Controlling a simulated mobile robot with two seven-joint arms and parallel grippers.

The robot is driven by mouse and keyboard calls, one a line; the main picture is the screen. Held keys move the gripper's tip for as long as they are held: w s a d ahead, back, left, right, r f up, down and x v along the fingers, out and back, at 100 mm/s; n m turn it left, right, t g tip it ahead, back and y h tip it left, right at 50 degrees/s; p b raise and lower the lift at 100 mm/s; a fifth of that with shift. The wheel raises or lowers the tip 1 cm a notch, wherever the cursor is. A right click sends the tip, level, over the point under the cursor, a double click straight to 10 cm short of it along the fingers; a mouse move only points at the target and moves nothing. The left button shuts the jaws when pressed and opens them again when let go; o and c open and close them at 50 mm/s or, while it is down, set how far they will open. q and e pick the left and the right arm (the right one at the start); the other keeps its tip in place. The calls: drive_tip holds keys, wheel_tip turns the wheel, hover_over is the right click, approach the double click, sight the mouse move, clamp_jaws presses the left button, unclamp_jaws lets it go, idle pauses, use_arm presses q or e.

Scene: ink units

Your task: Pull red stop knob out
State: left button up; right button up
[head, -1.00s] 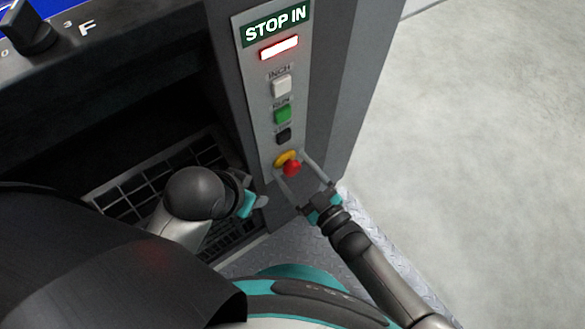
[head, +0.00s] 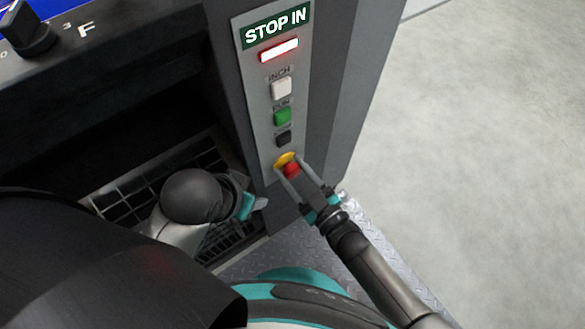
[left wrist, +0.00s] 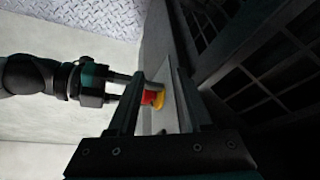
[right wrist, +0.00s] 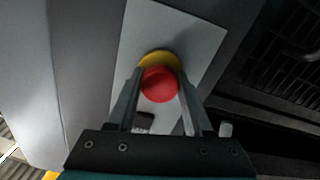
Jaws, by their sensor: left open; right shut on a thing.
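The red stop knob (head: 291,170) sits on its yellow collar (head: 285,158) at the bottom of the grey button panel. My right gripper (head: 291,168) is shut on the knob, one finger on each side. In the right wrist view the red knob (right wrist: 159,85) shows between the fingers, with the yellow collar (right wrist: 160,60) behind it. The left wrist view shows the knob (left wrist: 149,97) held from the side. My left gripper (head: 258,203) is open and empty, left of and below the knob.
Above the knob are a black button (head: 283,138), a green button (head: 282,116), a white button (head: 281,88) and a lit red-white lamp (head: 279,50). A dark opening with a wire grid (head: 130,190) lies to the left. Open floor (head: 480,150) is on the right.

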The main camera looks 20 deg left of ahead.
clamp_jaws()
drive_tip(key=shift+s+d, duration=0.2)
drive_tip(key=shift+d, duration=0.05)
drive_tip(key=shift+s+d+p, duration=0.35)
drive_tip(key=shift+d, duration=0.1)
use_arm(q)
drive_tip(key=shift+x, duration=0.8)
use_arm(e)
drive_tip(key=shift+f, duration=0.1)
drive_tip(key=o, duration=0.8)
unclamp_jaws()
drive_tip(key=shift+s+d, duration=0.1)
drive_tip(key=shift+d, duration=0.05)
use_arm(q)
drive_tip(key=shift+s, duration=0.25)
use_arm(e)
drive_tip(key=shift+o, duration=1.3)
